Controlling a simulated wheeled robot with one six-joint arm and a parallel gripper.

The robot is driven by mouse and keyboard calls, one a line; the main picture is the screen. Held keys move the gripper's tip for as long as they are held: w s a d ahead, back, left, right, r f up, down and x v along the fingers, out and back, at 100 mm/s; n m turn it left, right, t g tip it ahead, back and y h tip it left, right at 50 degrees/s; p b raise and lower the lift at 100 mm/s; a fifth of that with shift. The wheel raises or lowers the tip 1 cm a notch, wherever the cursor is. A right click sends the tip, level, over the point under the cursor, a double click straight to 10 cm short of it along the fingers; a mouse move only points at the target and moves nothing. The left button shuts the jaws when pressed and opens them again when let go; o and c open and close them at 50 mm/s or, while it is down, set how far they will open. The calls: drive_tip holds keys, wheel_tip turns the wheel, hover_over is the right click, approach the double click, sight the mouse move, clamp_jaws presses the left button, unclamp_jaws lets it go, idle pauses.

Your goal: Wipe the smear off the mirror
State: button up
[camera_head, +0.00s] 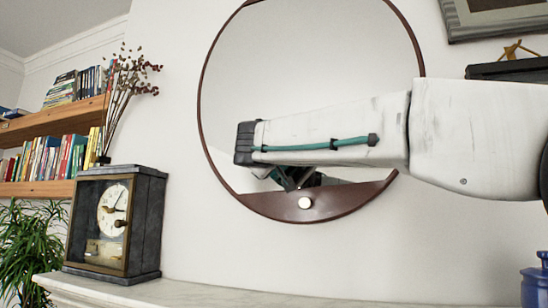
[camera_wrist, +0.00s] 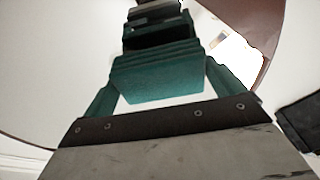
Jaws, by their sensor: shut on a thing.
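The round mirror (camera_head: 310,60) hangs on the wall in a reddish-brown frame, with a wide brown band at its bottom. My white arm crosses in front of its lower half. In the head view my gripper is mostly hidden behind the arm; dark and teal parts show below it, and I cannot tell gripper from reflection there. In the wrist view my gripper (camera_wrist: 160,85) is shut on a teal, layered pad (camera_wrist: 155,78), close to the mirror (camera_wrist: 60,60). Whether the pad touches the glass is unclear. I cannot make out a smear.
A marble mantel (camera_head: 240,295) runs below the mirror. A dark clock (camera_head: 115,222) stands on it at left, with dried stems (camera_head: 120,95) above. Bookshelves (camera_head: 45,190) and a plant (camera_head: 28,250) are further left. A blue jar (camera_head: 535,285) stands at lower right.

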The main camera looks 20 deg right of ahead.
drive_tip(key=shift+x, duration=1.05)
idle(0.4)
drive_tip(key=shift+d, duration=0.1)
drive_tip(key=shift+r, duration=2.4)
drive_tip(key=shift+w, duration=0.1)
drive_tip(key=shift+d+f, duration=0.15)
drive_tip(key=shift+f, duration=2.4)
drive_tip(key=shift+s+d, duration=0.6)
drive_tip(key=shift+d, duration=0.15)
drive_tip(key=shift+w+a+r, duration=0.1)
drive_tip(key=shift+a+r, duration=0.05)
drive_tip(key=shift+r, duration=2.5)
